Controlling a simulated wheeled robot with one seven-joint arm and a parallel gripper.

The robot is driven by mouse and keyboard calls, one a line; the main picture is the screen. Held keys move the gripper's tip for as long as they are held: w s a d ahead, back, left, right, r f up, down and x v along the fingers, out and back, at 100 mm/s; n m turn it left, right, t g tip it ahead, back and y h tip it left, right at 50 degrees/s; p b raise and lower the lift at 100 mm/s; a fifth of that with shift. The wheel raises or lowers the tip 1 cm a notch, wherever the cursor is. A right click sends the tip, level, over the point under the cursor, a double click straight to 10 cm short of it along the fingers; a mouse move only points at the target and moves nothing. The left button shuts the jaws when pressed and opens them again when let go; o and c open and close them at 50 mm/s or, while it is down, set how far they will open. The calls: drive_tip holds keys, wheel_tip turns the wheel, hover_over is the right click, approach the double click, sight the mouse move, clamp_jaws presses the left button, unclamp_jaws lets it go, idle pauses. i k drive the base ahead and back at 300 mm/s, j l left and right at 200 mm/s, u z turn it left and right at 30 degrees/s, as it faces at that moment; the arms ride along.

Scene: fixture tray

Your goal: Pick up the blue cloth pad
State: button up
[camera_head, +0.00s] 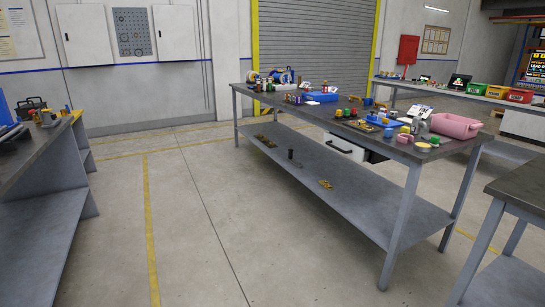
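I cannot make out the blue cloth pad for certain. Several small blue items lie on the middle workbench (300,116), too small to tell apart. A flat blue item, perhaps a tray (321,97), lies near the bench's far end. A small blue item (388,132) sits among the clutter at the near end. My gripper is not in view.
A pink bin (455,126) stands at the bench's near right corner. Other benches stand at the left (45,150), near right (520,190) and back right (440,90). The floor (190,220) between the left and middle benches is clear.

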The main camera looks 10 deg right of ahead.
sight(388, 132)
drive_tip(key=i+j+z, duration=0.1)
drive_tip(key=i+z, duration=0.15)
drive_tip(key=i, duration=0.25)
drive_tip(key=i+j+z, duration=0.3)
drive_tip(key=i, duration=0.25)
drive_tip(key=i+j+z, duration=0.25)
drive_tip(key=i, duration=0.25)
